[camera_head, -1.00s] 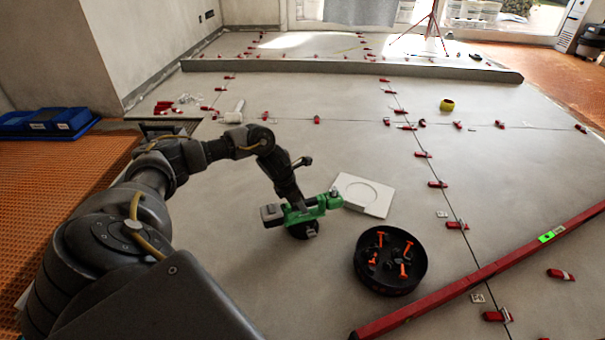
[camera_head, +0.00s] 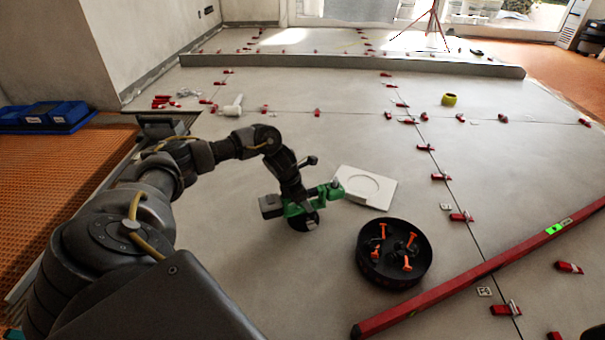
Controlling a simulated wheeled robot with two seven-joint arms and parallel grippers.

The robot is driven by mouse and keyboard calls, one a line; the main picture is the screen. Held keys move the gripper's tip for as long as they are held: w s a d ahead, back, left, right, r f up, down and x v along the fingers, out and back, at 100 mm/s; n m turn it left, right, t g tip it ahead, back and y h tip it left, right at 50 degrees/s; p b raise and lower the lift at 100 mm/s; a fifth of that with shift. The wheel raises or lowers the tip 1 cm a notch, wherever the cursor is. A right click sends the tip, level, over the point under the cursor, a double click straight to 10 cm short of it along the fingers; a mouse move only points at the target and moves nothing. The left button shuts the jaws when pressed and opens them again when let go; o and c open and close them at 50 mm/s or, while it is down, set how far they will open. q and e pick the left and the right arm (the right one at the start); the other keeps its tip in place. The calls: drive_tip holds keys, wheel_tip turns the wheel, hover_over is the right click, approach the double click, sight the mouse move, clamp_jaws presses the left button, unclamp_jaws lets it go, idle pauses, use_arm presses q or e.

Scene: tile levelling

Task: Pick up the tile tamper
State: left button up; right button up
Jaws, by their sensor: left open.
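The tile tamper appears to be the green power tool (camera_head: 328,194) with a dark grey battery block and a black round pad, on the grey tiled floor at mid-picture. My left gripper (camera_head: 297,203) is open at the tool's body, reaching down from above and behind it. The fingers are dark and small against the tool, so I cannot tell whether they touch it. The gripper and wrist hide part of the tool. My right gripper is not in view.
A white square plate (camera_head: 382,198) with a circle lies just right of the tool. A black tub (camera_head: 372,277) with orange-handled pieces stands nearer. A long red level (camera_head: 450,288) crosses the lower right. Red clips line the tile joints. A white mallet (camera_head: 233,107) lies farther back.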

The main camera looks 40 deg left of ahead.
use_arm(q)
drive_tip(key=shift+w, duration=0.1)
drive_tip(key=c, duration=0.7)
drive_tip(key=shift+c, duration=0.2)
drive_tip(key=shift+r, duration=0.2)
